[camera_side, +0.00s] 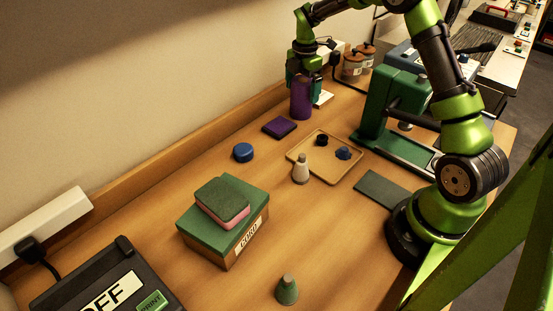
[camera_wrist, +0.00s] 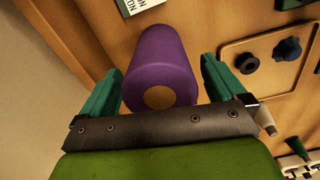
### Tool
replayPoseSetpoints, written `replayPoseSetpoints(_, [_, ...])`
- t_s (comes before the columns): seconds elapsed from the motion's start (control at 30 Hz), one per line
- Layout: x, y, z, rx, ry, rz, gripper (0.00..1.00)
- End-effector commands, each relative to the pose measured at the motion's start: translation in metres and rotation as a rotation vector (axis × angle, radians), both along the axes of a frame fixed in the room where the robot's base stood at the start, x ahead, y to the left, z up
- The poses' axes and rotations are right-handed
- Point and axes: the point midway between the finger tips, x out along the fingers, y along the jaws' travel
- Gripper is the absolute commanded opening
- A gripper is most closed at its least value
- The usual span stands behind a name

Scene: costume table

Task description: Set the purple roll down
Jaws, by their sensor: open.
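The purple roll (camera_side: 301,97) stands upright on the wooden table near the back wall. In the wrist view the purple roll (camera_wrist: 157,65) shows its round end with a tan core. My gripper (camera_side: 303,78) is above and around the top of the roll. In the wrist view my gripper (camera_wrist: 160,85) has its two green fingers apart, one on each side of the roll, with a gap visible on both sides. The roll's lower end is partly out of clear sight in the wrist view.
A dark purple pad (camera_side: 279,128) lies just in front of the roll. A wooden tray (camera_side: 322,172) with small dark pieces lies to the right, and a green press (camera_side: 388,110) stands beyond it. A blue round tin (camera_side: 243,152) and a green-topped box (camera_side: 217,238) are nearer the camera.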

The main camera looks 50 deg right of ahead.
Motion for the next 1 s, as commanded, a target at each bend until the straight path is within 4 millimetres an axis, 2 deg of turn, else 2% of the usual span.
replayPoseSetpoints(0.17, [0.001, 0.000, 0.029, -0.002, -0.007, 0.000, 0.97])
replayPoseSetpoints(0.5, [0.001, 0.000, 0.098, -0.002, -0.005, 0.000, 0.97])
replayPoseSetpoints(0.73, [-0.001, 0.003, 0.121, -0.001, -0.007, -0.010, 0.97])
replayPoseSetpoints(0.87, [-0.012, 0.023, 0.143, -0.003, -0.050, -0.114, 0.97])
replayPoseSetpoints(1.0, [-0.044, 0.067, 0.178, 0.023, -0.150, -0.372, 0.97])
